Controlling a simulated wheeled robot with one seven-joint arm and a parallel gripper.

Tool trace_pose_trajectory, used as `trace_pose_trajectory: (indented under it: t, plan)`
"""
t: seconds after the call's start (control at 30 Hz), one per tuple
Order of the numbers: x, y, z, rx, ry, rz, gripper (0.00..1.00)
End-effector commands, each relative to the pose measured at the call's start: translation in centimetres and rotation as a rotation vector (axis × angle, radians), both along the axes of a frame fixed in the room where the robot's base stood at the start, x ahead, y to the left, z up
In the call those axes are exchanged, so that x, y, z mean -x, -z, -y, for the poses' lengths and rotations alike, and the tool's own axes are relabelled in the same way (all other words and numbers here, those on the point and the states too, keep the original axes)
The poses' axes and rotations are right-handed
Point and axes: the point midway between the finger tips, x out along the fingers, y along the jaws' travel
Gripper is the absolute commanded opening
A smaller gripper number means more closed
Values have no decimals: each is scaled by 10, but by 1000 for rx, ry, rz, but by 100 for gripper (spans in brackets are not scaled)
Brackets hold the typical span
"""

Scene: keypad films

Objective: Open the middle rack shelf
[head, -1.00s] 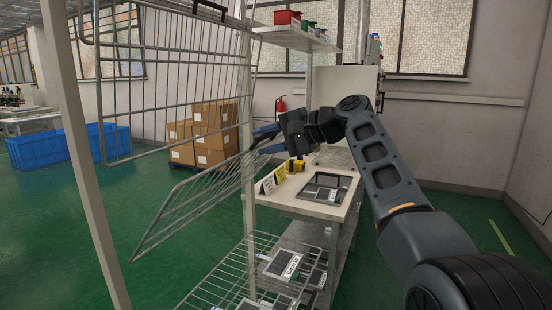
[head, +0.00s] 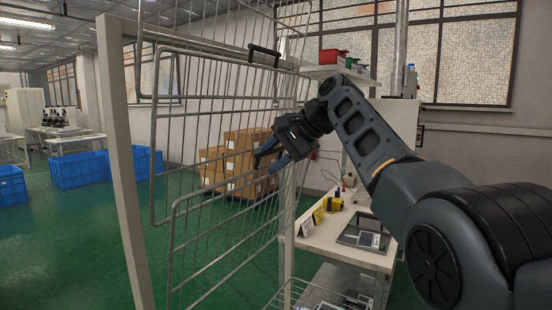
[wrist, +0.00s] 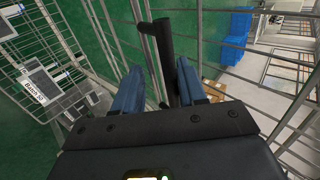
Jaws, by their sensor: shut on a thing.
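The middle rack shelf (head: 228,225) is a grey wire panel hanging at a steep tilt from the white rack frame (head: 125,170). My gripper (head: 264,153) is at its upper right edge, with blue fingers pointing left. In the wrist view the two fingers (wrist: 158,82) stand on either side of a black handle (wrist: 161,45) fixed to the wire, and they are shut on it. The handle is hidden behind the gripper in the head view.
An upper wire panel (head: 205,100) with its own black handle (head: 265,56) is just above. A workbench (head: 340,246) with a tablet and yellow object is at right. Cartons (head: 240,155) and blue bins (head: 78,170) stand behind. A lower rack (head: 300,291) holds flat items.

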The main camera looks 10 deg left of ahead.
Motion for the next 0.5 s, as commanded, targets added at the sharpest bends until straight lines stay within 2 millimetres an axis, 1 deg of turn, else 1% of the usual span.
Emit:
trace_pose_trajectory:
  t: [0.03, 0.37, 0.4, 0.47, 0.5]
  plan:
    - [3, 13, -4, 13, -7, -18, 0]
    - [4, 13, -4, 14, -9, -19, 0]
    - [4, 13, -4, 14, -9, -19, 38]
    - [4, 13, -4, 14, -9, -19, 34]
    - [4, 13, -4, 13, -7, -19, 34]
